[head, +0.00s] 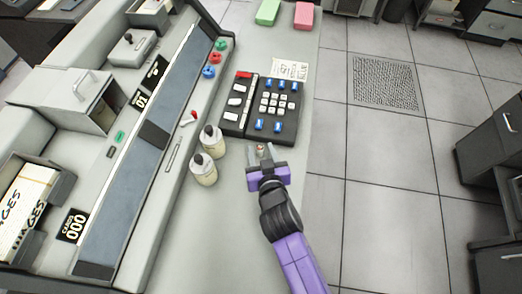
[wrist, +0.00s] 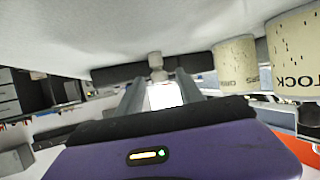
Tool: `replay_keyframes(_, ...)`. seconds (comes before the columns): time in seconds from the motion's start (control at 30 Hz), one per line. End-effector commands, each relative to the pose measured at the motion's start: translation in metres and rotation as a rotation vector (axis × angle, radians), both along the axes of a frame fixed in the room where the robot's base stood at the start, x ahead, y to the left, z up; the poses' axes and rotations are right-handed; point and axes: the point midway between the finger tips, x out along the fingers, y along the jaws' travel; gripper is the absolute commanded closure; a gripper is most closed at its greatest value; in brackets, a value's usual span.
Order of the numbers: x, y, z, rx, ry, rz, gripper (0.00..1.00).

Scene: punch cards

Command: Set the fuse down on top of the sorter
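A small pale fuse with a reddish mark (head: 260,148) shows between the fingertips of my gripper (head: 259,152), over the grey counter just below the keypad. In the wrist view the small pale piece (wrist: 156,65) sits between the finger ends, with gaps visible on both sides. My gripper's fingers (wrist: 160,82) stand apart and do not appear to press on it. The long grey machine (head: 170,140) at the left, with a card counter and a blue-grey strip, looks like the sorter.
Two cream bottles (head: 204,168) stand left of my gripper. A black keypad (head: 272,106) lies just beyond it, with a paper note (head: 289,70) behind. Green (head: 267,12) and pink (head: 303,15) blocks lie at the far end. Bare counter lies below the bottles; tiled floor is at right.

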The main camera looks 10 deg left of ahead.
Motion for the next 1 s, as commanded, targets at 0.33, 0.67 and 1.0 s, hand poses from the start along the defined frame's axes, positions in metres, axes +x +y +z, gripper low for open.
replay_keyframes(0.33, -0.016, -0.006, 0.009, 0.001, 0.002, -0.001, 0.56)
replay_keyframes(0.67, -0.074, -0.028, 0.035, 0.001, 0.002, -0.001, 0.56)
replay_keyframes(1.0, -0.103, -0.039, 0.049, 0.001, 0.000, 0.000, 0.56)
